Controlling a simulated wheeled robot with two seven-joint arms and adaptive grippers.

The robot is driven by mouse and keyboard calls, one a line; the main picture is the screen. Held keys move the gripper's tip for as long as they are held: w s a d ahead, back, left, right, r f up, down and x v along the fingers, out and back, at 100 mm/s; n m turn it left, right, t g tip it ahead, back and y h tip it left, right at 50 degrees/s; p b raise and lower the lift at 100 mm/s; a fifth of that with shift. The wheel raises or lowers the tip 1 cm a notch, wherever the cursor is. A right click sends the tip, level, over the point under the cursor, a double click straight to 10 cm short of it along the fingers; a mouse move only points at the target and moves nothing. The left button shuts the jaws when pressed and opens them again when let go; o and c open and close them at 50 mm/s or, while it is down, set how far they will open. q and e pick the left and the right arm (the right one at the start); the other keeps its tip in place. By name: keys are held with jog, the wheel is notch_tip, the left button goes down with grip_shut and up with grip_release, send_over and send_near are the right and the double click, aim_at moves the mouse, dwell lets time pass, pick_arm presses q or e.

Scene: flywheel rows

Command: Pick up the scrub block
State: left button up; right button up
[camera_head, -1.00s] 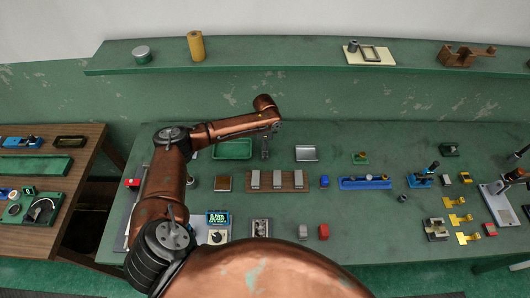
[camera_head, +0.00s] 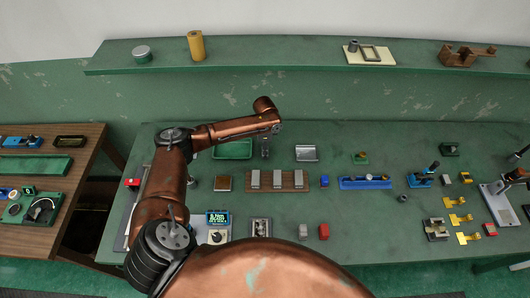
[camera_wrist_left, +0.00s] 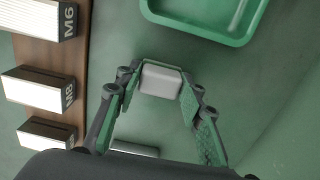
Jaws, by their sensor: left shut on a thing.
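A pale grey block (camera_wrist_left: 161,79), which looks like the scrub block, sits between the fingertips of my left gripper (camera_wrist_left: 158,98) in the left wrist view. The gripper is shut on it, with one green-padded finger on each side. In the head view, my left gripper (camera_head: 265,153) is small and pointing down over the green table, between the green tray and the silver tray. I cannot make out the block there, nor tell if it touches the table. My right gripper is not in view.
The green tray (camera_head: 232,157) is just left of the gripper and the silver tray (camera_head: 306,153) to its right. A wooden board with several grey blocks (camera_head: 289,188) lies in front; its labels show in the wrist view. A shelf (camera_head: 270,64) runs behind.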

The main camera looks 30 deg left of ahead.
pick_arm(q)
jog(key=shift+r, duration=0.15)
jog(key=shift+r, duration=0.6)
jog(key=s+d+r, duration=0.1)
jog(key=d+r, duration=0.4)
jog(key=r, duration=0.3)
jog(key=shift+d, duration=0.25)
jog(key=d+r, duration=0.1)
jog(key=d, duration=0.1)
jog(key=s+d+r, duration=0.1)
jog(key=d, duration=0.2)
jog(key=s+d+r, duration=0.1)
jog(key=d, duration=0.2)
jog(key=shift+s+r, duration=0.15)
jog(key=shift+r, duration=0.15)
jog(key=shift+c, duration=1.4)
jog(key=o, duration=0.6)
jog(key=c, duration=0.4)
